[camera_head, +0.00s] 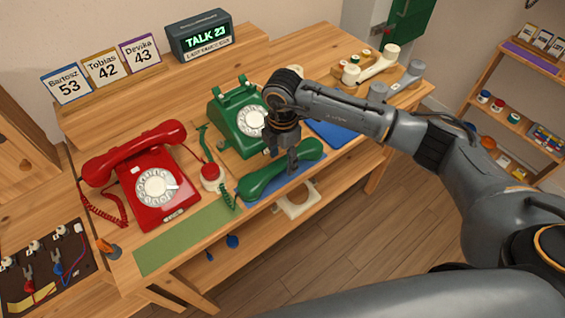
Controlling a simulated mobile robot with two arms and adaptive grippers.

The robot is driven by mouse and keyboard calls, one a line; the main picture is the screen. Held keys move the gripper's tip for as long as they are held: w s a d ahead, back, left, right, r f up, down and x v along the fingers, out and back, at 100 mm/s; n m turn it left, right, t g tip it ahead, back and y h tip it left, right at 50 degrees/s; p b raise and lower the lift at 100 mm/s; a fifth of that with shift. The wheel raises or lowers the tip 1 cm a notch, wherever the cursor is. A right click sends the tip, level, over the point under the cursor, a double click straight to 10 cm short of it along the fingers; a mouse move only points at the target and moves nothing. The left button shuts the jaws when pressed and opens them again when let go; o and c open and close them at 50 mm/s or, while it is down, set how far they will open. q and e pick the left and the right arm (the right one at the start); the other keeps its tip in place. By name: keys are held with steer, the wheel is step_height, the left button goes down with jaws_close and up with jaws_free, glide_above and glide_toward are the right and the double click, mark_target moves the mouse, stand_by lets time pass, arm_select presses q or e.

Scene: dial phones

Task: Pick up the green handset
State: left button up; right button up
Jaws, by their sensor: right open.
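The green handset (262,184) lies on a blue mat at the front edge of the wooden table, off its cradle. The green dial phone (240,120) stands behind it, its cradle empty, with a coiled green cord at its left. My right gripper (292,163) points down at the right half of the handset. It is open, with its fingers at or just above the handset; whether they touch it I cannot tell. My left gripper is out of view.
A red phone (153,188) with its handset on stands at left. A small red-topped round object (211,174) sits between the phones. A green mat (188,238) lies in front. A display reading TALK 23 (204,39) and name cards (104,66) stand behind.

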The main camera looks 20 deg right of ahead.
steer(key=shift+f, duration=1.05)
jaws_close()
steer(key=shift+r, duration=0.2)
